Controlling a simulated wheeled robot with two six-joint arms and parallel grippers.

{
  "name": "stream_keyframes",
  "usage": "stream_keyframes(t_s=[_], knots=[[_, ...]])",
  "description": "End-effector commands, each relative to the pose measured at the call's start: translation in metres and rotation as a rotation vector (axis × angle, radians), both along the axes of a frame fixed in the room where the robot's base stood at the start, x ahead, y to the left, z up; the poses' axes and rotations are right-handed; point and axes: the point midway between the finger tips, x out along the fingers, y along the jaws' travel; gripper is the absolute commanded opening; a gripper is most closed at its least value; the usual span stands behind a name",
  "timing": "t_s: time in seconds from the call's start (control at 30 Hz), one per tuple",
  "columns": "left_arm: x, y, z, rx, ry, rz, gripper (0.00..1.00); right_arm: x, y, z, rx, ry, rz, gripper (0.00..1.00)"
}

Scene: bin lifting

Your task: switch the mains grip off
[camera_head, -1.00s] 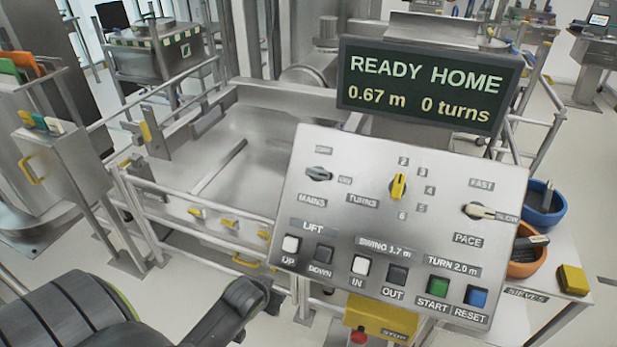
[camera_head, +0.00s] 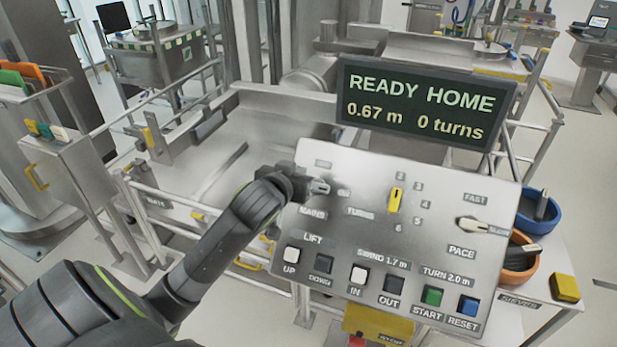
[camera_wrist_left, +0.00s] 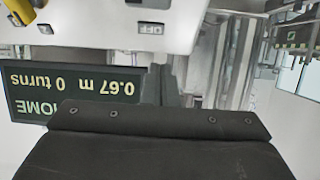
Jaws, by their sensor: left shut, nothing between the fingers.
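The mains grip (camera_head: 320,187) is a small grey turning grip at the upper left of the sloping metal control panel (camera_head: 340,225). Its visible end points right, towards the ON label. My left gripper (camera_head: 305,186) is shut and empty, with its tips at the left side of the grip. I cannot tell whether they touch it, and the tips partly hide it. In the left wrist view the panel shows upside down with its OFF label (camera_wrist_left: 150,28), above the dark gripper body (camera_wrist_left: 150,145). My right gripper is not in view.
A display (camera_head: 425,103) above the panel reads READY HOME, 0.67 m, 0 turns. The yellow turns knob (camera_head: 395,200) and the pace grip (camera_head: 472,225) sit to the right. Several push buttons line the lower panel. Metal railings (camera_head: 165,205) stand to the left.

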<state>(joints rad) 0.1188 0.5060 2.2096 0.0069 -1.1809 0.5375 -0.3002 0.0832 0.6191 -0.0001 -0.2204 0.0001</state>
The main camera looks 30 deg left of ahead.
Motion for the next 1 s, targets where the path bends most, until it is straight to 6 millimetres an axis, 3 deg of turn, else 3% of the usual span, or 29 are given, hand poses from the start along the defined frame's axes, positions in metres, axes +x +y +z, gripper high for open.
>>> stream_keyframes(t_s=[0.27,0.83,1.0], knots=[[0.020,0.005,-0.006,-0.002,0.003,0.002,0.00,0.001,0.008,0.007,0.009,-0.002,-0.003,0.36],[0.091,0.022,-0.034,0.000,0.003,0.001,0.00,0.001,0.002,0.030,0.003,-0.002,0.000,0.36],[0.076,0.018,-0.052,-0.001,0.005,0.000,0.00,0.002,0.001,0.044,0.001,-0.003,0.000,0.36]])
